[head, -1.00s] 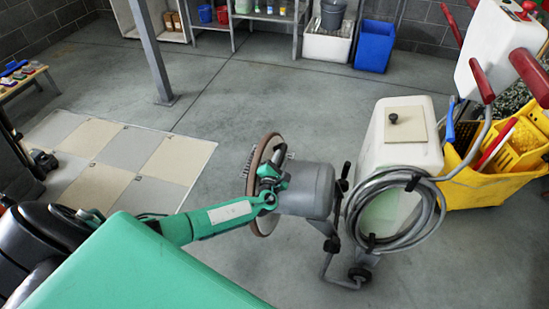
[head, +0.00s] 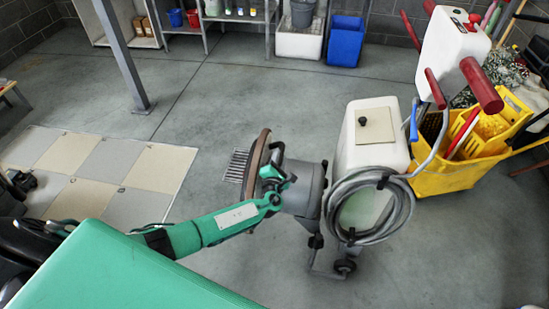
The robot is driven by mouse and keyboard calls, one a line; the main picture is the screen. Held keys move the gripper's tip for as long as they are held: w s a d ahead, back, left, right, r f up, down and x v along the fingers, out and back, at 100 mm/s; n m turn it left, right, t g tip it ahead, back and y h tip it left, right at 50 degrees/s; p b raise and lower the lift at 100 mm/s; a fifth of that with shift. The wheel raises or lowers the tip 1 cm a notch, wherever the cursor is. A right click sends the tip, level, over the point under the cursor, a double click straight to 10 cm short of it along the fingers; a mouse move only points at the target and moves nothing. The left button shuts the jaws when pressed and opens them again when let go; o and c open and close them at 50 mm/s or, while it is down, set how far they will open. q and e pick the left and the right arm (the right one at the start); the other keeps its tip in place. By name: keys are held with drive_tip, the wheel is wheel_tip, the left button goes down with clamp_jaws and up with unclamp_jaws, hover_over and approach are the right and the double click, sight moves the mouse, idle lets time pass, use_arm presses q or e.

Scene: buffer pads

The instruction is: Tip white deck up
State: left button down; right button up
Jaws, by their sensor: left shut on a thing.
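The machine has a white tank (head: 372,140) with a coiled grey hose on it. Its grey drum-shaped deck (head: 308,186) is tipped on its side, to the left of the tank. The deck's brown disc (head: 257,150) stands steeply on edge, facing left, with grey bristles (head: 236,166) showing beyond it. My left gripper (head: 275,182) is shut at the deck's near side by the disc, on what looks like its rim or grip. The fingertips and the exact grip point are partly hidden. My right gripper is not in view.
A yellow mop bucket (head: 450,178) stands close right of the tank, below a white box with red handles (head: 452,52). Beige and grey floor pads (head: 110,160) lie at left. A grey post (head: 125,60) stands behind. Bare floor lies between pads and machine.

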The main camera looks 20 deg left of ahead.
use_arm(q)
drive_tip(key=shift+d+r, duration=0.1)
drive_tip(key=shift+d, duration=0.15)
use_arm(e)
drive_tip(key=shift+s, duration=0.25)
use_arm(q)
drive_tip(key=c, duration=1.3)
unclamp_jaws()
drive_tip(key=shift+o, duration=0.2)
drive_tip(key=v, duration=1.3)
drive_tip(key=shift+s+p, duration=0.3)
drive_tip(key=shift+s, duration=0.05)
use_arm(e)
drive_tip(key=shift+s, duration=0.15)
